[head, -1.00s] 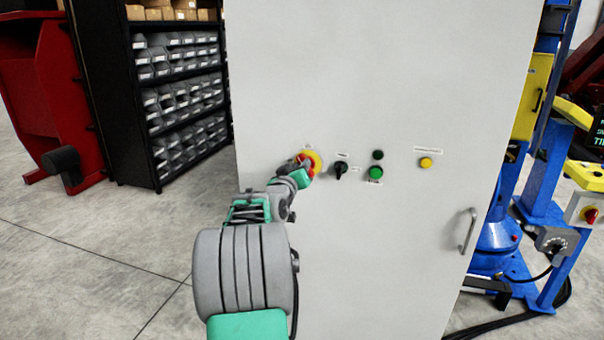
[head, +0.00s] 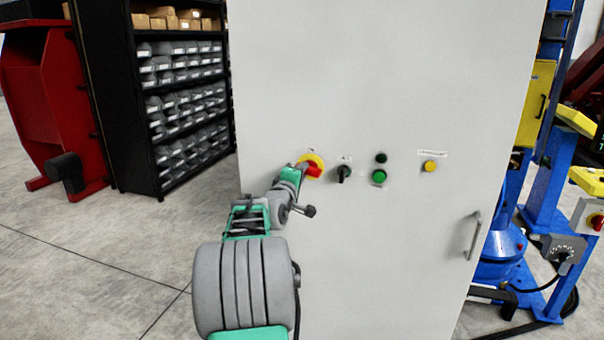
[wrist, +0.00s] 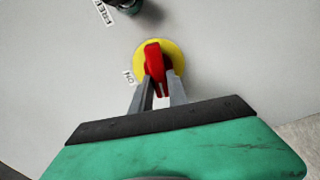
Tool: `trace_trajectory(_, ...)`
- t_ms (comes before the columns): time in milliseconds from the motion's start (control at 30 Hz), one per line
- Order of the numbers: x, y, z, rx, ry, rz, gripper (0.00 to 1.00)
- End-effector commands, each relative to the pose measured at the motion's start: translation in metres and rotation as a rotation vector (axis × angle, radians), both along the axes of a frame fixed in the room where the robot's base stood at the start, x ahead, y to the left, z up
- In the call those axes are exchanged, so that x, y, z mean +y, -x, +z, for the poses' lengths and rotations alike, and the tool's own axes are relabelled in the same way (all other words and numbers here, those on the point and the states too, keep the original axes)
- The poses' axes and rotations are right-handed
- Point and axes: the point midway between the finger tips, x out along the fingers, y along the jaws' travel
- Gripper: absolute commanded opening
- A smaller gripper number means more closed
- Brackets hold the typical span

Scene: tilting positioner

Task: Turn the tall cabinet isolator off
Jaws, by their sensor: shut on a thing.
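The tall pale cabinet (head: 380,80) fills the middle of the head view. Its isolator has a yellow round plate (head: 312,158) and a red handle (head: 314,171). In the wrist view the red handle (wrist: 153,62) stands lengthwise before the yellow plate (wrist: 175,51), and an ON label (wrist: 129,77) sits left of the plate. The handle does not point at that label; in the head view it lies roughly sideways. My gripper (wrist: 160,88) is shut on the handle, one finger at each side. In the head view my gripper partly hides the isolator.
Right of the isolator are a black selector (head: 344,172), a green button (head: 379,177) and a yellow button (head: 429,166). A door handle (head: 472,236) sticks out lower right. A shelf of bins (head: 185,100) stands left, blue machinery (head: 545,190) right. Floor at left is clear.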

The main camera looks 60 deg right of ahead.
Motion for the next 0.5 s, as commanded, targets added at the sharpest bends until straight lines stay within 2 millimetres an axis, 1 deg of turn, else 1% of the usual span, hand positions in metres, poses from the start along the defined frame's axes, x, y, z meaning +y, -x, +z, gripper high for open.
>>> trace_trajectory(200, 0.0001, -0.0003, -0.0013, 0.115, 0.018, 0.000, 0.00)
trace_trajectory(500, 0.0001, -0.0004, -0.0021, 0.182, 0.030, 0.001, 0.00)
